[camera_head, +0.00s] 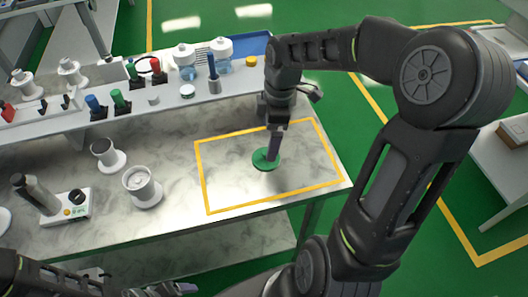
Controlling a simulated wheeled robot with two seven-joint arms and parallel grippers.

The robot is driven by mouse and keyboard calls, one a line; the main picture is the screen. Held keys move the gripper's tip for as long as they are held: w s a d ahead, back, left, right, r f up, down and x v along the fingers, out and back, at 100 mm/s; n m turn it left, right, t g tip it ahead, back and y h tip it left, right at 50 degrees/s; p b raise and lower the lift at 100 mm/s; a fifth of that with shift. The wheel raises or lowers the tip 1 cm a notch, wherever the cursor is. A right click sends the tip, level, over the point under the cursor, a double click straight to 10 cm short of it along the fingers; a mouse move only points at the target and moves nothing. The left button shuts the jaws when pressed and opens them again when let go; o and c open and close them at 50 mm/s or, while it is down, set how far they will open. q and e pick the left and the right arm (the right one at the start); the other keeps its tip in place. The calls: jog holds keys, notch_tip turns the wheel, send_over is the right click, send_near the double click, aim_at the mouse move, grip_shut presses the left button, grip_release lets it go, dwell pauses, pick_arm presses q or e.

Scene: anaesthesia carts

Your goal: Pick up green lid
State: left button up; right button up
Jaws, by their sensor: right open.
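The green lid (262,164) is a flat round disc lying on the marble-look table, inside the yellow taped rectangle. My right gripper (272,156) points down right over the lid, its fingertips at or just above the lid's upper part. It is open, though the fingers overlap from this angle and I cannot tell whether they touch the lid. My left gripper (172,289) is at the bottom edge, low in front of the table and far from the lid. Its fingers are mostly cut off, so its opening is unclear.
White cups (142,187) and a small scale-like device (66,207) stand on the table's left. A raised shelf (160,100) along the back holds bottles and coloured items. The taped area is otherwise clear. A side table with a brown box (514,132) stands at right.

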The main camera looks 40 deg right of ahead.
aim_at(258, 158)
jog(key=shift+a+r, duration=0.1)
jog(key=shift+a, duration=0.1)
jog(key=shift+f, duration=1.35)
jog(key=shift+a, duration=0.1)
jog(key=shift+w+a+f+p, duration=0.15)
jog(key=shift+f+p, duration=0.2)
jog(key=shift+f, duration=1)
jog(key=shift+w+f+p, duration=0.1)
jog(key=shift+f+p, duration=0.2)
jog(key=shift+f, duration=1)
jog(key=c, duration=1.4)
